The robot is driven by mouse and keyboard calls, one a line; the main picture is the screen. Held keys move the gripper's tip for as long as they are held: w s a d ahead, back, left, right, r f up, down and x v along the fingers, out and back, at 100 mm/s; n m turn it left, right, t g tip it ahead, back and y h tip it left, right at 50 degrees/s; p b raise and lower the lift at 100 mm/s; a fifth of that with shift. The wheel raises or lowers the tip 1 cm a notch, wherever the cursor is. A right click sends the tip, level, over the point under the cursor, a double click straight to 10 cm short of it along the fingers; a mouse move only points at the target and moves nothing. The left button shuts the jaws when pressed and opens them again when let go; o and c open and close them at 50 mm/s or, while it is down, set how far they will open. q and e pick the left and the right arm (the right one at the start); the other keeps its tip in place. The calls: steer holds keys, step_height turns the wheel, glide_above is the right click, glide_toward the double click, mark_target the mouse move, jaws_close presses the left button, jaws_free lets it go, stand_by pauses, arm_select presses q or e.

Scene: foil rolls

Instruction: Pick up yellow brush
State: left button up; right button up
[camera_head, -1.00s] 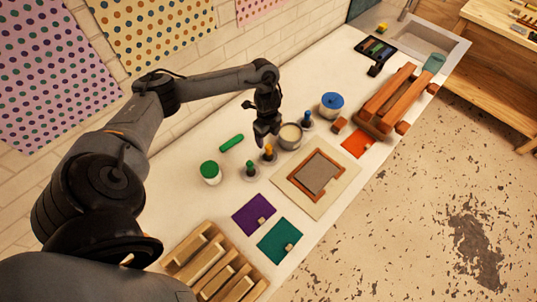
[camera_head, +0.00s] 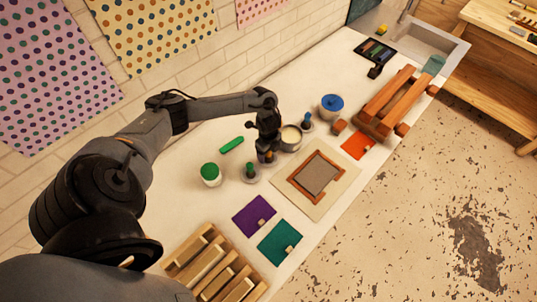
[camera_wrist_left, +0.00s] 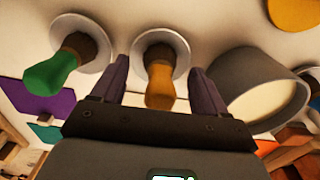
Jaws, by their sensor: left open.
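The yellow brush (camera_wrist_left: 160,82) stands on a round pale holder in the left wrist view, its orange-yellow handle pointing toward the camera. My left gripper (camera_wrist_left: 160,85) is open, with one finger on each side of the brush. I cannot tell whether the fingers touch it. In the head view my left gripper (camera_head: 267,153) is over the brush and hides most of it; a bit of yellow (camera_head: 270,157) shows below the fingers. My right gripper is not in view.
A green brush (camera_head: 250,171) stands in its holder close to the left. A metal pot (camera_head: 291,138) is close to the right. A green-lidded jar (camera_head: 210,175), green stick (camera_head: 231,145) and framed screen (camera_head: 317,176) are nearby. Wooden racks stand at both table ends.

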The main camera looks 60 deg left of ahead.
arm_select(q)
steer(key=shift+c, duration=0.5)
steer(key=c, duration=1.1)
steer(key=shift+o, duration=0.2)
steer(key=shift+r, duration=0.5)
steer(key=r, duration=0.3)
steer(key=shift+w+d+r, duration=0.1)
steer(key=shift+d+r, duration=0.15)
steer(key=shift+d, duration=0.1)
steer(key=w+d+r+p, duration=0.2)
steer(key=d+r, duration=0.4)
steer(key=d, duration=0.4)
steer(key=shift+d+r+p, duration=0.25)
steer(key=shift+d+p, duration=0.15)
steer(key=shift+p, duration=0.15)
